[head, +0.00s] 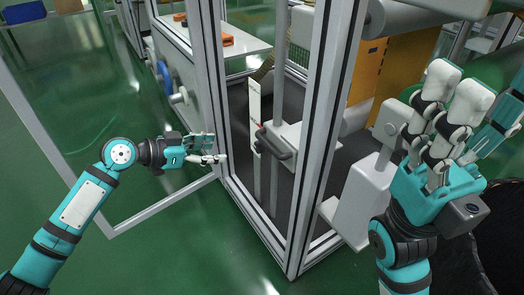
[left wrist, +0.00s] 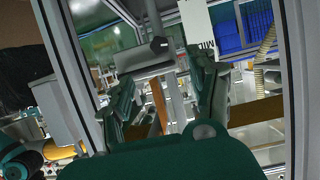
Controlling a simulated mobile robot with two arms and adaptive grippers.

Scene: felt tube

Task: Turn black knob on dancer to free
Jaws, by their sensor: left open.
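The black knob (head: 275,147) sticks out from a light grey block (head: 298,142) on an upright post inside the machine frame. My right gripper (head: 475,95) is raised at the right, fingers apart and empty, far from the knob.
Aluminium posts (head: 324,130) stand between the knob and the right arm. An open framed door (head: 165,205) lies beyond my left forearm. A white plate (head: 254,105) stands beside the knob. A white roller (head: 415,18) and an orange panel (head: 400,60) are behind. Green floor is clear at left.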

